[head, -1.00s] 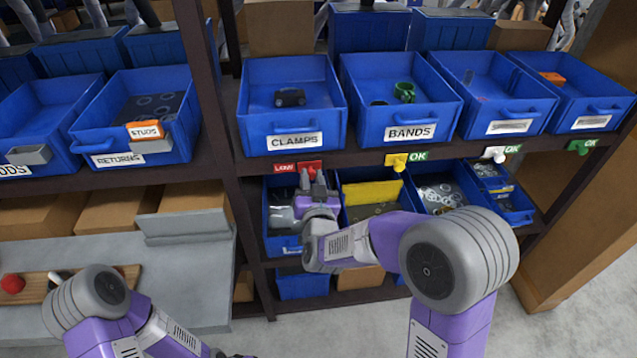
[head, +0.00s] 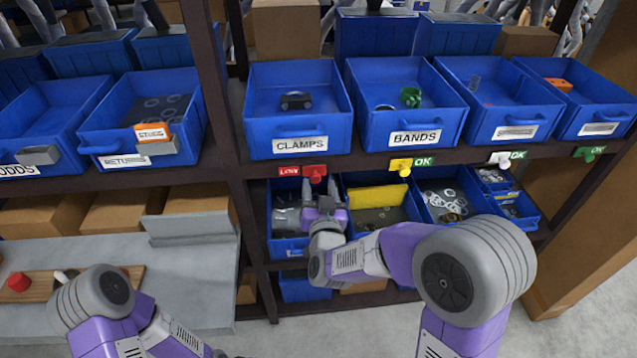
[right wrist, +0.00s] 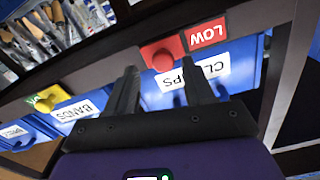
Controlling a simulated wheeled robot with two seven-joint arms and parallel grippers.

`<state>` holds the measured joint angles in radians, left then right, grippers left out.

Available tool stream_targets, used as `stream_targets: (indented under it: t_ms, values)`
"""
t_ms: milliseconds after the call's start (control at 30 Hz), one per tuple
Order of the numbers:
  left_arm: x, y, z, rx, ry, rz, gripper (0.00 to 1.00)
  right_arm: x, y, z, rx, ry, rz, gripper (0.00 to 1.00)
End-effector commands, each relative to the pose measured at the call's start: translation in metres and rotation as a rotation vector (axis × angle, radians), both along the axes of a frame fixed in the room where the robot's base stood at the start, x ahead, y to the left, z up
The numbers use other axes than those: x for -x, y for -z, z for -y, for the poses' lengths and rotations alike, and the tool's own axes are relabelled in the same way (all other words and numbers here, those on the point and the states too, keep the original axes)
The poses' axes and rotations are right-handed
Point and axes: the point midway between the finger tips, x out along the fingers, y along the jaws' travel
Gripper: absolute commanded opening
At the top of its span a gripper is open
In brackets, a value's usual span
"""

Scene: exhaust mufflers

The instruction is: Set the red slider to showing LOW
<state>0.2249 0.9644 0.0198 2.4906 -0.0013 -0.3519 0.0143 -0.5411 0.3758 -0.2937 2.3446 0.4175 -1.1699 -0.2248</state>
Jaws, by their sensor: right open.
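The red slider (head: 315,172) sits on the shelf rail below the CLAMPS bin, with a red LOW label (head: 289,171) showing just left of it. No OK text shows beside it. In the right wrist view the slider (right wrist: 162,54) and the LOW label (right wrist: 207,35) appear upside down. My right gripper (head: 319,183) is open just below the slider, fingers pointing at the rail. In the wrist view the slider's knob appears between the fingertips (right wrist: 159,67); I cannot tell whether they touch it. My left gripper is out of view.
The CLAMPS bin (head: 298,146) and BANDS bin (head: 414,139) stand above the rail. A yellow slider (head: 401,166), a white slider (head: 500,158) and a green slider (head: 589,154) sit further right. Blue bins on the lower shelf lie behind my right arm.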

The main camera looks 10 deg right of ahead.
Motion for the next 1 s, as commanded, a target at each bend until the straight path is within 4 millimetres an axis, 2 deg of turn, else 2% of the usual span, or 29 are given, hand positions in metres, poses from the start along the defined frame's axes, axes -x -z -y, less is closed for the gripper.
stream_targets:
  t_ms: [100,333,900,1000]
  values:
    - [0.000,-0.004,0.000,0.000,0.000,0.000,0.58,0.021,-0.001,-0.003,0.000,-0.002,-0.002,0.53]
    - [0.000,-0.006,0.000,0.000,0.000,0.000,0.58,0.048,0.000,-0.006,0.000,-0.001,-0.002,0.53]
    - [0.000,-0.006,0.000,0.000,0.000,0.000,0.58,0.052,0.001,-0.006,0.001,0.001,-0.002,0.53]
    - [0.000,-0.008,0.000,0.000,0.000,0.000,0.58,0.050,0.015,-0.006,0.003,-0.011,-0.047,0.53]
